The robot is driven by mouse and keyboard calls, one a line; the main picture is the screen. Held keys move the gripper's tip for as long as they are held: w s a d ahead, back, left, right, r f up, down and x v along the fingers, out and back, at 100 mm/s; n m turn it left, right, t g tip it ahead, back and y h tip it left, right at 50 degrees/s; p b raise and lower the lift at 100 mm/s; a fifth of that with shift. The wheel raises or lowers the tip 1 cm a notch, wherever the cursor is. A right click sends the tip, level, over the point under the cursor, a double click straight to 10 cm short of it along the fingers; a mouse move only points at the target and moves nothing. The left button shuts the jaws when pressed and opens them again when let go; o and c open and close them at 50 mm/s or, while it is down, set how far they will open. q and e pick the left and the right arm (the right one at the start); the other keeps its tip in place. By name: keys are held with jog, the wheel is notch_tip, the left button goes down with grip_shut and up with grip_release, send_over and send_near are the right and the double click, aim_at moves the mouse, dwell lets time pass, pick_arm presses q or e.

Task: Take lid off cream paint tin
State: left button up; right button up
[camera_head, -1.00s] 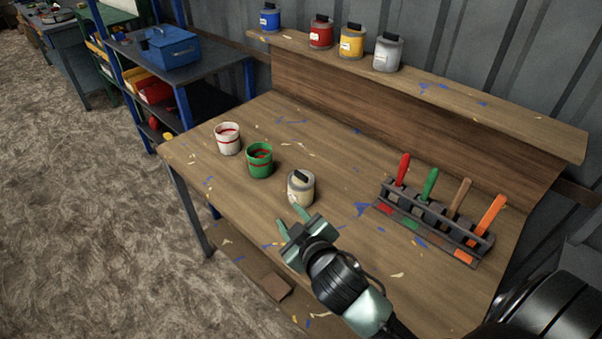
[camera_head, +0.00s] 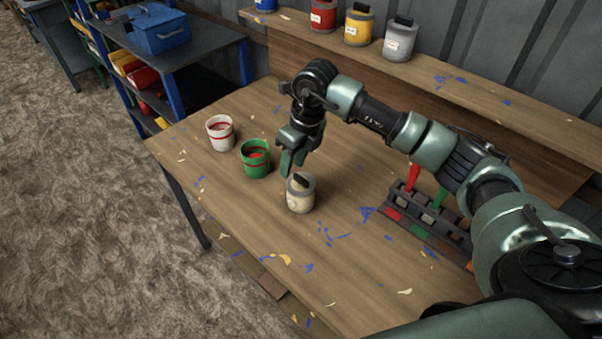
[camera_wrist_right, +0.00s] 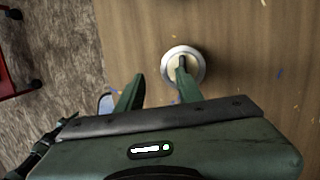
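The cream paint tin (camera_head: 301,200) stands upright on the wooden workbench, with a grey lid and a dark handle (camera_head: 302,180) on top. In the right wrist view the tin (camera_wrist_right: 173,78) shows from above with a pale rim, partly covered by one finger. My right gripper (camera_head: 288,168) points down just behind and left of the tin, above the bench. In the wrist view its two fingers (camera_wrist_right: 157,85) are apart with nothing seen between them. Whether a finger touches the lid handle I cannot tell. My left gripper is not in view.
A green tin (camera_head: 255,159) and a white tin (camera_head: 219,134), both open, stand left of the cream tin. A rack (camera_head: 425,213) with coloured handles is at the right, partly behind my arm. Lidded tins stand on the back shelf (camera_head: 440,75).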

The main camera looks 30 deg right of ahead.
aim_at(301, 177)
jog(key=d, duration=0.1)
jog(key=d+h, duration=0.1)
jog(key=shift+d+r, duration=0.3)
jog(key=shift+d, duration=0.4)
jog(key=shift+f+p, duration=0.3)
jog(key=shift+f, duration=0.15)
jog(key=f+p, duration=0.1)
jog(key=f, duration=0.2)
jog(key=f+p, duration=0.1)
jog(key=f, duration=0.1)
jog(key=shift+w+a+f+p, duration=0.2)
jog(key=shift+w+a+p, duration=0.1)
jog(key=shift+w, duration=0.05)
jog(key=shift+f, duration=0.55)
jog(key=shift+w, duration=0.1)
grip_shut()
